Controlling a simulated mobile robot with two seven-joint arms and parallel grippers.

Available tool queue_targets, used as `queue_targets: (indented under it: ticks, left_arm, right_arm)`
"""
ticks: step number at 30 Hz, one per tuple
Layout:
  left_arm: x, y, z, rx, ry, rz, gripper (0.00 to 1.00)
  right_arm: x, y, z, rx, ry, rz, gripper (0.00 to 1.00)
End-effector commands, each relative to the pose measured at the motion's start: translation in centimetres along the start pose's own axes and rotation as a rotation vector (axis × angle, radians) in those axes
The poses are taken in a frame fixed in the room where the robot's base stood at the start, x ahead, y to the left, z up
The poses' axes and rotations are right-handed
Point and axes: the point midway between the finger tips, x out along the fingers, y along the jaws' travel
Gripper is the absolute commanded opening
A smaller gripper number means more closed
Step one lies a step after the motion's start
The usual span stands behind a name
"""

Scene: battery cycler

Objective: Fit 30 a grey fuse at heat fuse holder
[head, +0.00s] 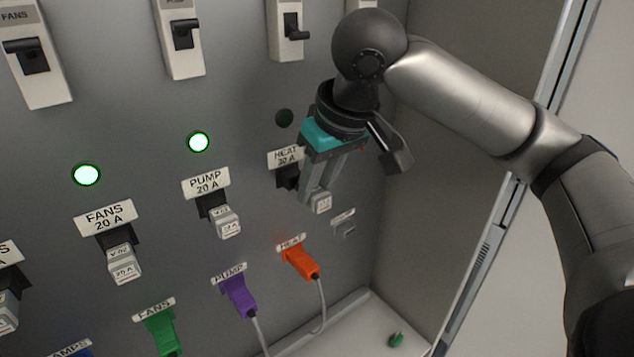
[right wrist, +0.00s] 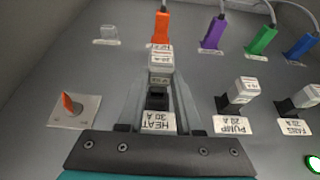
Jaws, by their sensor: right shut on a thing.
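The heat fuse holder (head: 288,177) is a black block on the grey panel, under a "HEAT 30 A" label (head: 287,158). It also shows between my fingers in the right wrist view (right wrist: 157,100). My right gripper (head: 319,199) is shut on a small grey fuse (head: 321,204), which has a white printed label. In the right wrist view the fuse (right wrist: 160,66) sits at the fingertips, beyond the black holder. In the head view it is to the lower right of the holder and looks apart from it. My left gripper is not in view.
The pump fuse (head: 226,222) and fans fuse (head: 122,262) sit in their holders to the left. The heat lamp (head: 284,117) is dark; two others glow green. An orange plug (head: 301,261) with a cable is below. The cabinet side wall (head: 440,190) stands to the right.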

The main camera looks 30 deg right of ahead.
Motion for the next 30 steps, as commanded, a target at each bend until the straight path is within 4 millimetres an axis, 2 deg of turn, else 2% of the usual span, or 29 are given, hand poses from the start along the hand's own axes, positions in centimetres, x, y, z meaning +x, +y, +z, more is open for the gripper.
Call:
queue_targets:
  ticks: [30]
  left_arm:
    - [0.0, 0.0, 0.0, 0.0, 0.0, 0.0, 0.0]
  right_arm:
    - [0.5, 0.0, -1.2, 0.0, 0.0, 0.0, 0.0]
